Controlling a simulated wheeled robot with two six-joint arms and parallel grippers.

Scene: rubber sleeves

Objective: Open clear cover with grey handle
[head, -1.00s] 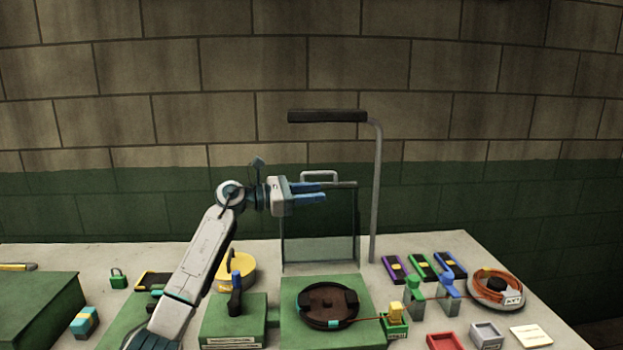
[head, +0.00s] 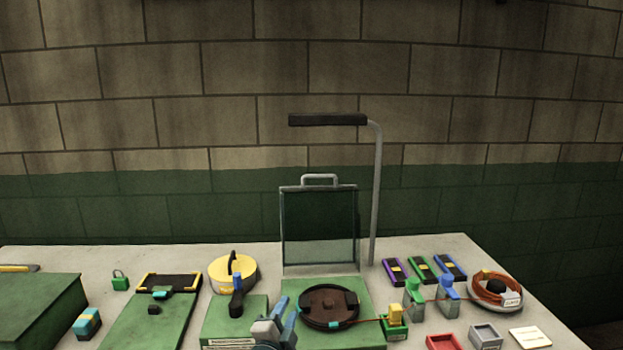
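The clear cover (head: 319,225) stands upright, hinged open, behind the reel station on the green base (head: 364,289). Its grey handle (head: 319,177) is at the top edge, with nothing holding it. A dark round reel (head: 329,306) lies uncovered on the base in front of the cover. My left gripper (head: 288,322) is low at the bottom edge, in front of and left of the reel, well below the cover. Its blue fingers look apart and empty. Part of it is cut off by the frame. My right gripper does not show.
A lamp on a grey post (head: 376,200) rises just right of the cover. Green and blue posts (head: 448,291) carry an orange cable towards a coil (head: 495,289). Small bins (head: 486,335) are front right.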

